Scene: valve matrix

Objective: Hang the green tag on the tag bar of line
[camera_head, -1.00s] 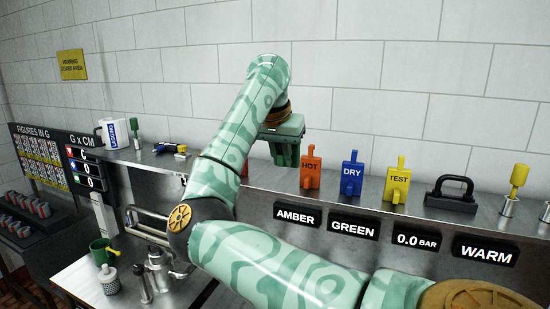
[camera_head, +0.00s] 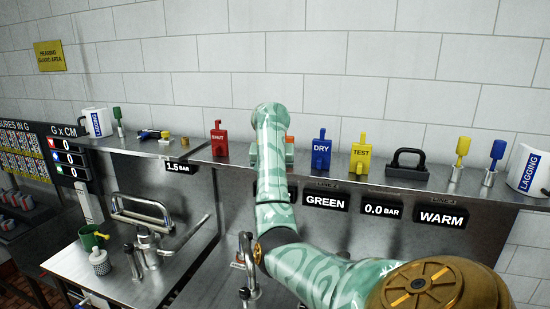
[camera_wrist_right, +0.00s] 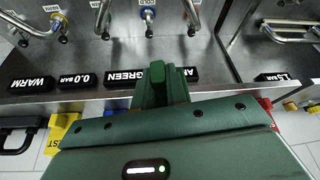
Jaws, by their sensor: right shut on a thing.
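My right gripper (camera_wrist_right: 157,82) points down at the shelf's front edge in the right wrist view. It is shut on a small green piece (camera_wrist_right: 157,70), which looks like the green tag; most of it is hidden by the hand. In the head view my arm covers this gripper and the tag. The line plates GREEN (camera_head: 325,202), 0.0 BAR (camera_head: 381,209) and WARM (camera_head: 440,217) are on the panel below the shelf. The AMBER plate is mostly behind my arm. I cannot make out the tag bar. My left gripper is out of view.
On the shelf (camera_head: 190,150) stand a red SHUT tag (camera_head: 218,140), a blue DRY tag (camera_head: 320,150), a yellow TEST tag (camera_head: 361,153) and a black handled block (camera_head: 406,163). An orange tag (camera_head: 289,150) is mostly hidden by my arm. Pipes and valves stand below.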

